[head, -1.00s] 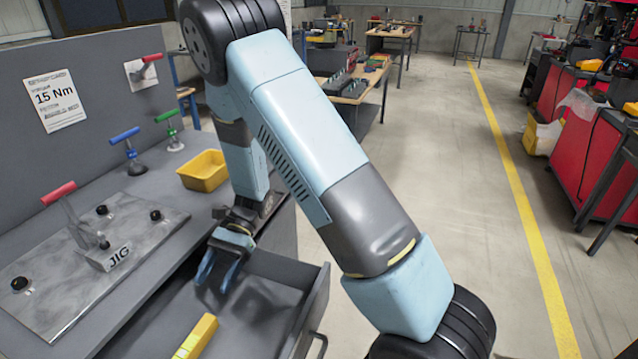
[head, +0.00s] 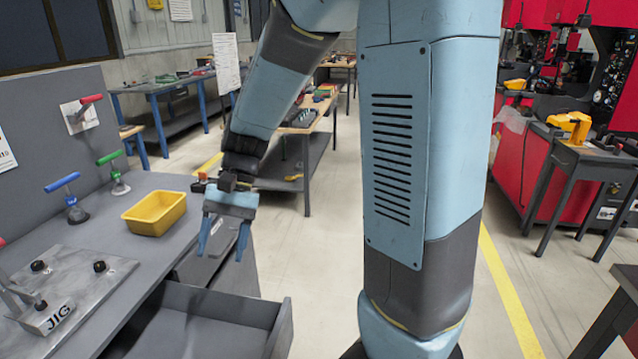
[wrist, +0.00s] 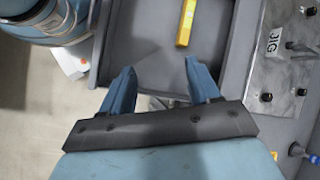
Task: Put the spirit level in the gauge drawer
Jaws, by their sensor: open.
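The yellow bar that looks like the spirit level (wrist: 186,22) lies in the open grey drawer (wrist: 135,35), in the wrist view. The drawer (head: 280,325) also shows at the bottom of the head view, where the spirit level is out of frame. My gripper (head: 222,252) is open with nothing between its fingers. It hangs pointing down above and beyond the far end of the drawer, apart from the level. In the wrist view, my gripper's blue fingertips (wrist: 160,68) are spread and the level lies beyond them.
A yellow bin (head: 154,213) sits on the bench left of my gripper. The jig plate (head: 75,285) and blue (head: 70,200) and green (head: 115,175) toggle clamps stand on the bench top. Open floor lies to the right of the drawer.

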